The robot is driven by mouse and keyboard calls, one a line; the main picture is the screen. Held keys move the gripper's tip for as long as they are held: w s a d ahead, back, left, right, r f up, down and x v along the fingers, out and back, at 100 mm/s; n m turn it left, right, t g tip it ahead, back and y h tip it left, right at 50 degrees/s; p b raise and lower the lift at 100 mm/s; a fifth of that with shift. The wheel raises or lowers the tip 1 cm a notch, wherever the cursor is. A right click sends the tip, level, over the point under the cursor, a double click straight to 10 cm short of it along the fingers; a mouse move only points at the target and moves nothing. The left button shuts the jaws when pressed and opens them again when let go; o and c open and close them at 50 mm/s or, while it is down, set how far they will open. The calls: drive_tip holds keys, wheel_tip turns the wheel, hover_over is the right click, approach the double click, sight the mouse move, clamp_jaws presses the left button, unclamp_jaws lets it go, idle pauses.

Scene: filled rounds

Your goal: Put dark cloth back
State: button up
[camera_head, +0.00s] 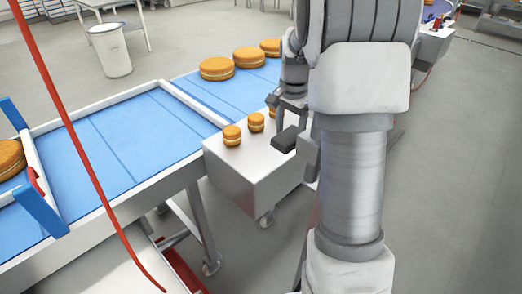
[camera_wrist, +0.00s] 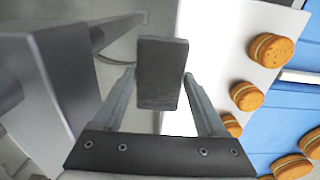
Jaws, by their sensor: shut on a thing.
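The dark cloth (camera_wrist: 160,65) is a small dark grey folded block. It sits between the two fingertips of my gripper (camera_wrist: 159,80) in the wrist view, and my gripper is shut on it. In the head view the dark cloth (camera_head: 285,141) shows at the right end of the white cart top (camera_head: 222,160). I cannot tell whether it touches the top or hangs just above it. My arm hides the right part of the cart there. In the wrist view the cart's white top (camera_wrist: 222,45) lies to the right of the cloth.
Several small sandwich rounds (camera_head: 232,135) stand on the cart, left of my gripper. Larger rounds (camera_head: 217,69) lie on the blue conveyor (camera_head: 150,130) behind. A red cable (camera_head: 75,140) crosses the left side. A white bin (camera_head: 110,50) stands at the back left.

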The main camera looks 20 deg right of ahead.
hover_over(258, 157)
wheel_tip(258, 157, down, 6)
drive_tip(key=shift+w+d+f+p, duration=0.1)
drive_tip(key=shift+p, duration=0.35)
drive_tip(key=shift+f, duration=1.9)
drive_tip(key=shift+f, duration=0.2)
drive_tip(key=o, duration=1.2)
drive_tip(key=shift+o, duration=0.2)
